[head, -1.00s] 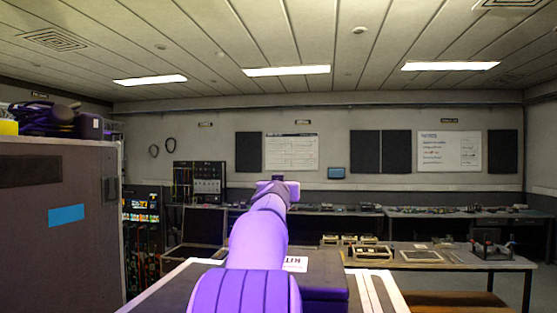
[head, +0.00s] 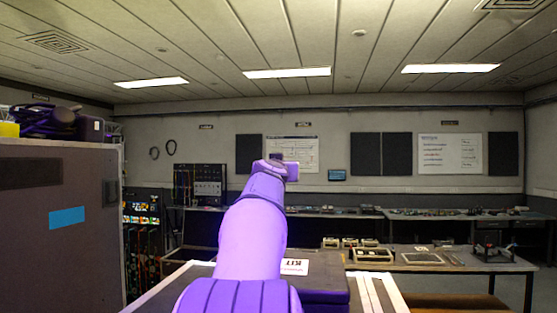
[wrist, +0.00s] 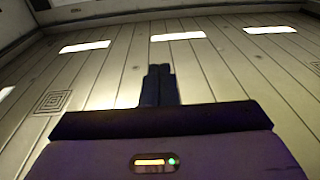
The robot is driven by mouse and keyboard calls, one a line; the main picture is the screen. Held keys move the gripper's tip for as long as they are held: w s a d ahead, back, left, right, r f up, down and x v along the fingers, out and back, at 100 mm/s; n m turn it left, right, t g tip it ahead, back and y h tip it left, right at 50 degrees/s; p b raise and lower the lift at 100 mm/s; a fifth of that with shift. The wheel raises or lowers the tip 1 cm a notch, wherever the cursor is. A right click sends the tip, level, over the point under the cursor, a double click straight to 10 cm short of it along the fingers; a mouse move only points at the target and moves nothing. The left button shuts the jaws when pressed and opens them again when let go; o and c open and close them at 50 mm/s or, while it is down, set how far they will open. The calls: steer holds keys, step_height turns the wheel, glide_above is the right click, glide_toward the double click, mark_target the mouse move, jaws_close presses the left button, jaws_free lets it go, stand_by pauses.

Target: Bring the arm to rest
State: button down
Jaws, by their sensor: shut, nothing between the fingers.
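My purple arm rises from the bottom centre of the head view, and its wrist end stands in front of the far wall. In the wrist view my gripper (wrist: 159,72) shows as two dark fingers side by side with no gap between them. It is shut and holds nothing. It points up towards the ceiling (wrist: 110,70) and touches nothing there. In the head view the fingers themselves are hidden behind the wrist.
A grey cabinet (head: 85,245) with a blue label stands close at the left. A dark case with a KIT label (head: 296,266) lies beside my arm. Benches (head: 470,262) with trays stand at the right and back. The air above the benches is free.

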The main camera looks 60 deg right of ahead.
steer(key=shift+s+a+r, duration=0.25)
steer(key=shift+a+r, duration=0.25)
steer(key=shift+r, duration=0.1)
steer(key=shift+s+a+r, duration=0.25)
steer(key=shift+a+r, duration=0.25)
steer(key=shift+r, duration=0.05)
